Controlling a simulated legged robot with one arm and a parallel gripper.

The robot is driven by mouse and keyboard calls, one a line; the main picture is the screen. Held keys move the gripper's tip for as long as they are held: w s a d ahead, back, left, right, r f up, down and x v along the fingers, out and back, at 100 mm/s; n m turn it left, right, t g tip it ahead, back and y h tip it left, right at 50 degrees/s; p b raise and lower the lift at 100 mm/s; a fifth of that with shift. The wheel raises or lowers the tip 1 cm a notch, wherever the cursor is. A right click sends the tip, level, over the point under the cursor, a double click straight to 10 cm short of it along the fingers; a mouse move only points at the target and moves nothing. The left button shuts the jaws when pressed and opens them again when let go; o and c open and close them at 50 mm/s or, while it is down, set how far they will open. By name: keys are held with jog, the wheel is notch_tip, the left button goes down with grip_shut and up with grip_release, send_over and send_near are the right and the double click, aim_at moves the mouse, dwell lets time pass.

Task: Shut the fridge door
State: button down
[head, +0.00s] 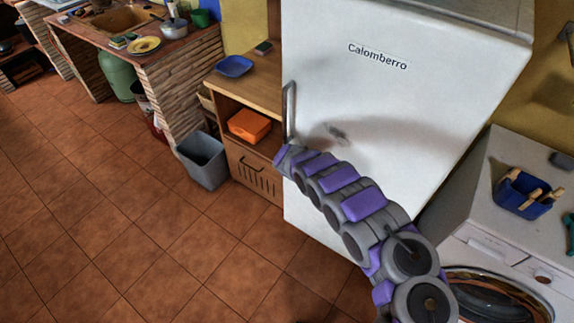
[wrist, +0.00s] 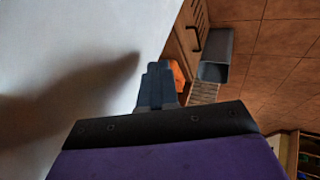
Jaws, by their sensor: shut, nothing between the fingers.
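The white fridge door (head: 400,110), labelled "Calomberro", stands upright in the middle of the head view. Its metal handle (head: 290,112) runs down the left edge. I see no gap between door and fridge body from here, so I cannot tell whether it is fully closed. My gripper (head: 281,156) is at the door's left edge, just below the handle, with my arm across the lower door. In the wrist view my gripper (wrist: 157,82) is shut and empty. The white door (wrist: 80,60) fills the left there, with my arm's shadow on it; contact is unclear.
A wooden cabinet (head: 245,165) with an orange box (head: 249,126) stands left of the fridge, with a grey bin (head: 204,160) beside it. A washing machine (head: 500,250) bearing a blue caddy (head: 527,195) stands at the right. The tiled floor (head: 110,220) at the left is clear.

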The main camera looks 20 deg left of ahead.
jog(key=s+p+v, duration=0.1)
jog(key=p+v, duration=0.2)
jog(key=v, duration=0.7)
jog(key=shift+f+p, duration=0.25)
jog(key=shift+p, duration=0.05)
jog(key=shift+s, duration=0.15)
